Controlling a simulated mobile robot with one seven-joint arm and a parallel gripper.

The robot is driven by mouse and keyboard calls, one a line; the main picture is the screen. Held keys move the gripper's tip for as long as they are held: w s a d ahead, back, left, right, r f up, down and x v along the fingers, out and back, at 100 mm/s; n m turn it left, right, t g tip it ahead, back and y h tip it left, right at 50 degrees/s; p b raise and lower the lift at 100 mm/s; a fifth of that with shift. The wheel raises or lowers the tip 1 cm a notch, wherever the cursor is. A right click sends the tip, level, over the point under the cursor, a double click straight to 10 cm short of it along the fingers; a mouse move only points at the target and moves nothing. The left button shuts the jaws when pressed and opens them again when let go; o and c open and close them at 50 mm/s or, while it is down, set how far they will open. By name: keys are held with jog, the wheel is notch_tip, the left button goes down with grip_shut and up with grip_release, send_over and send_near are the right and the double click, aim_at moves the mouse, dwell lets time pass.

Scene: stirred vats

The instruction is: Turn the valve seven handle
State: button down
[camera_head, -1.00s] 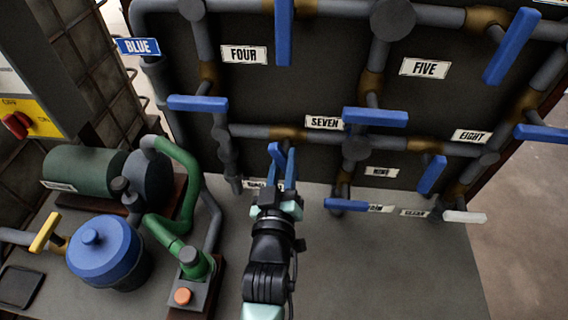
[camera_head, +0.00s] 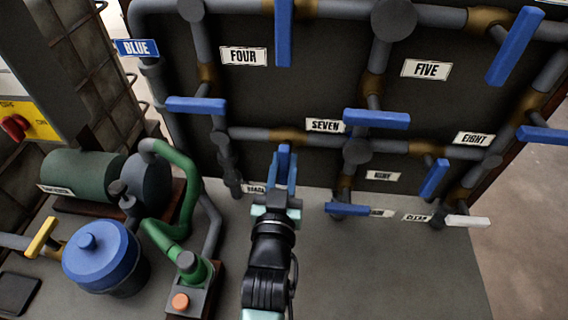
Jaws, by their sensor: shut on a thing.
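The valve seven handle (camera_head: 284,157) is a blue bar below the brown valve body on the pipe, left of the "SEVEN" label (camera_head: 325,126). It points down toward me, roughly upright in the picture. My gripper (camera_head: 284,174) comes up from the bottom middle and is shut on this handle, with a finger on each side. The fingers and wrist hide the handle's lower part.
Other blue handles are close by: one at the upper left (camera_head: 196,105), one right of the label (camera_head: 377,119) and one at the lower right (camera_head: 348,209). A blue-lidded vat (camera_head: 100,255) and green pipes (camera_head: 178,180) stand at left. The grey floor at lower right is clear.

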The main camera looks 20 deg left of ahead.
jog(key=c, duration=0.7)
grip_release()
jog(key=shift+s, duration=0.1)
jog(key=b+v, duration=0.1)
jog(key=v, duration=1.1)
jog(key=shift+s, duration=0.4)
jog(key=shift+d, duration=0.15)
